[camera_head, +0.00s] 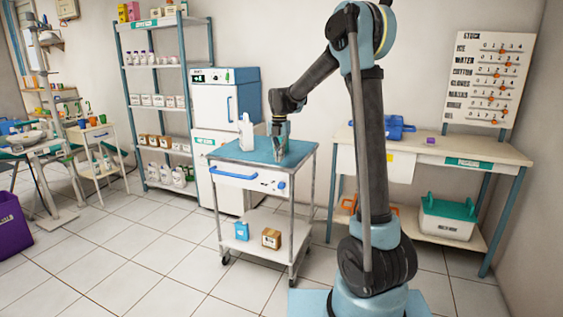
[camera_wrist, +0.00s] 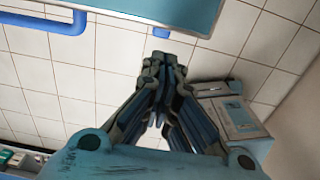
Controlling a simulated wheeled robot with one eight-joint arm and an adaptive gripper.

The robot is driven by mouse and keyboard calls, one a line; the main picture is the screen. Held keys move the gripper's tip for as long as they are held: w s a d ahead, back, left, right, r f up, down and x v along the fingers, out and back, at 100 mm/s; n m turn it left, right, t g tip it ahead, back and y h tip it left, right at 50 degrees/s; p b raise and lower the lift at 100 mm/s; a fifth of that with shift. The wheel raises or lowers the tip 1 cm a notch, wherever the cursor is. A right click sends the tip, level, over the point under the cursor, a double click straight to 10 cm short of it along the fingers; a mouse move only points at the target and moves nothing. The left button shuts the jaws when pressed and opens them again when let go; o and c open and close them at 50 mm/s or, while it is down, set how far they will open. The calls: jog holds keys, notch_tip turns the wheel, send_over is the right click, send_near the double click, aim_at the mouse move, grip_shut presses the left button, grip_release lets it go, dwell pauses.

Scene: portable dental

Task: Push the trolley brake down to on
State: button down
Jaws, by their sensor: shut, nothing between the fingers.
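The trolley (camera_head: 250,179) stands mid-room with a blue top, a drawer front and a blue handle (camera_head: 235,175). A small blue tab (camera_head: 281,185) sits right of that handle and looks like the brake lever; its setting is too small to read. My gripper (camera_head: 281,152) points down and appears against the trolley top in the head view. In the wrist view my gripper (camera_wrist: 163,62) is shut and empty. A small blue tab (camera_wrist: 161,32) shows just beyond its fingertips, below the edge of a teal panel (camera_wrist: 165,9). I cannot tell whether they touch.
A white bottle (camera_head: 246,132) stands on the trolley top, left of my gripper. A blue box (camera_head: 242,231) and a brown box (camera_head: 271,238) sit on its lower shelf. A white cabinet (camera_head: 225,105) stands behind. A bench (camera_head: 440,150) is at right. Floor in front is clear.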

aim_at(281, 186)
notch_tip(281, 186, down, 12)
jog(key=shift+r, duration=0.15)
dwell(0.3)
